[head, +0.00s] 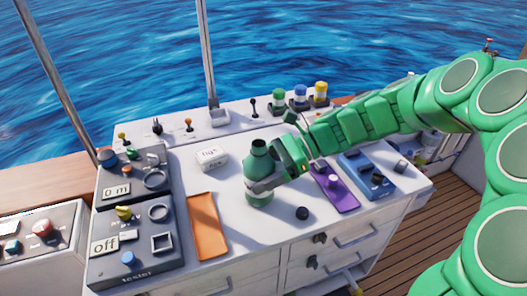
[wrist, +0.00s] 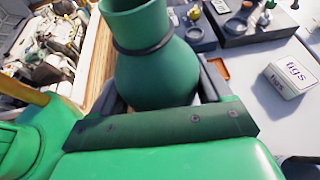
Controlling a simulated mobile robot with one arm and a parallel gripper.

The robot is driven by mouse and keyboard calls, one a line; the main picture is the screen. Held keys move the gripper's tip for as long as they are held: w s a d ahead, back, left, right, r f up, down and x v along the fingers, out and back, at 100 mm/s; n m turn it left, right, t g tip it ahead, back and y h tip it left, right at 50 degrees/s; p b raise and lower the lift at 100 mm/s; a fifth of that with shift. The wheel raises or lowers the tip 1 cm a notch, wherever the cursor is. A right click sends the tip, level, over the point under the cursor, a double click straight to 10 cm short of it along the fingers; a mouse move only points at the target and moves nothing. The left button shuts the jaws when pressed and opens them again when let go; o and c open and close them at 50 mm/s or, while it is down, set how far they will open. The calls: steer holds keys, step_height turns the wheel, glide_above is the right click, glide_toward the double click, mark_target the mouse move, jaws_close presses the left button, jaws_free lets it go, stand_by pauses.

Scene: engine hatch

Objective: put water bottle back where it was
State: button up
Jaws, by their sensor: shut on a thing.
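The green water bottle (head: 259,168) is upright at the middle of the white counter, with a dark ring round its neck. My gripper (head: 265,185) reaches in from the right and is shut around the bottle's body. In the wrist view the bottle (wrist: 155,70) fills the upper middle, between my gripper's fingers (wrist: 160,95). The bottle's base is at or just above the counter; I cannot tell whether it touches.
An orange tray (head: 207,228) lies left of the bottle and a white box (head: 211,158) behind it. A purple tray (head: 335,190) and a blue panel (head: 367,175) are to the right. Grey tester panels (head: 130,245) fill the left end.

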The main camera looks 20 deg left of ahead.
mark_target(259, 152)
step_height(259, 152, up, 6)
steer(key=w+a+m+t+y, duration=0.1)
steer(key=w+a+m+t, duration=0.25)
steer(key=w, duration=0.75)
steer(key=w+a+m+t+y, duration=0.1)
steer(key=w+a+m+t, duration=0.3)
steer(key=w, duration=0.6)
steer(key=w+a+m+t+y, duration=0.1)
steer(key=w+a+t+y, duration=0.1)
steer(key=w+a, duration=0.65)
steer(key=shift+g, duration=0.25)
steer(key=d+f, duration=0.1)
steer(key=f, duration=0.5)
steer(key=w+d+f, duration=0.1)
steer(key=f, duration=0.6)
steer(key=w+d+f, duration=0.1)
steer(key=f, duration=0.6)
steer(key=shift+w+f, duration=0.2)
steer(key=shift+f+h, duration=0.1)
steer(key=shift+h, duration=0.2)
steer(key=o, duration=1.2)
